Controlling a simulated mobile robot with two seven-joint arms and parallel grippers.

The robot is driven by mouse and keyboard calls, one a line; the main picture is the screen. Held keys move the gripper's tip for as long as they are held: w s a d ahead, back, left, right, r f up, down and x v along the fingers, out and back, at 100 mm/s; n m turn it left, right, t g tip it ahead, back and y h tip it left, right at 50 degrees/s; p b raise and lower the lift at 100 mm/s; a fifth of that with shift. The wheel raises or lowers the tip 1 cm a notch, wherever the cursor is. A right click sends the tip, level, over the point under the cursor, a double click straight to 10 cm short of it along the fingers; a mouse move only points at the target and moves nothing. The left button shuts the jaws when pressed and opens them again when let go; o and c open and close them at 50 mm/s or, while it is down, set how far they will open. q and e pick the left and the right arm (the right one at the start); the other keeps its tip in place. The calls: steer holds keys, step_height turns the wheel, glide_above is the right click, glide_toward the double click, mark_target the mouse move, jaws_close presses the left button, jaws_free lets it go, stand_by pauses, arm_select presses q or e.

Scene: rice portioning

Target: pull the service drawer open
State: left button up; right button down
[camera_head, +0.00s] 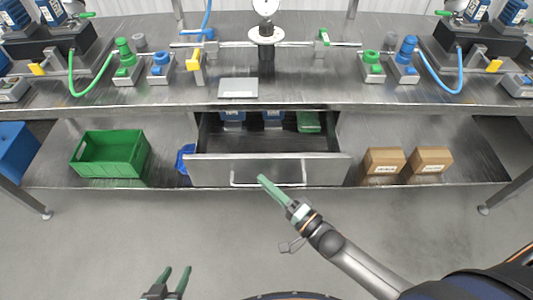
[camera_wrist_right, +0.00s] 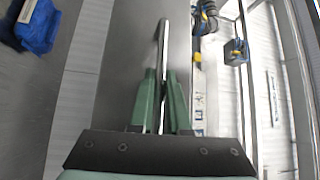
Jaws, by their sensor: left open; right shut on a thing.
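The service drawer (camera_head: 215,171) under the bench is pulled out, and its inside shows from above. Blue items (camera_head: 272,116) and a green item (camera_head: 309,122) lie at its back. Its bar handle (camera_head: 240,184) runs along the lower front. My right gripper (camera_head: 263,179) is shut on the handle near its middle. In the right wrist view the handle (camera_wrist_right: 163,36) passes between the green fingers (camera_wrist_right: 161,85). My left gripper (camera_head: 176,271) is open and empty, low in the head view, apart from the drawer.
A green crate (camera_head: 84,158) and a blue item (camera_head: 184,158) are on the lower shelf left of the drawer. Two cardboard boxes (camera_head: 384,162) stand to its right. The benchtop (camera_head: 330,93) above holds valves, hoses and a gauge (camera_head: 265,7). The floor (camera_head: 90,235) in front is clear.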

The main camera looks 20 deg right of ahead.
arm_select(q)
steer(key=shift+s+a+r+p, duration=0.25)
steer(key=shift+s+a+p, duration=0.15)
steer(key=shift+a+p, duration=0.15)
steer(key=shift+s+a+r+p, duration=0.2)
steer(key=shift+s+a+p, duration=0.2)
steer(key=shift+p, duration=0.1)
arm_select(e)
steer(key=s+a, duration=0.2)
steer(key=s, duration=0.7)
steer(key=shift+a, duration=0.3)
steer(key=shift+s, duration=0.1)
steer(key=c, duration=0.9)
jaws_free()
arm_select(q)
steer(key=shift+s+d, duration=0.1)
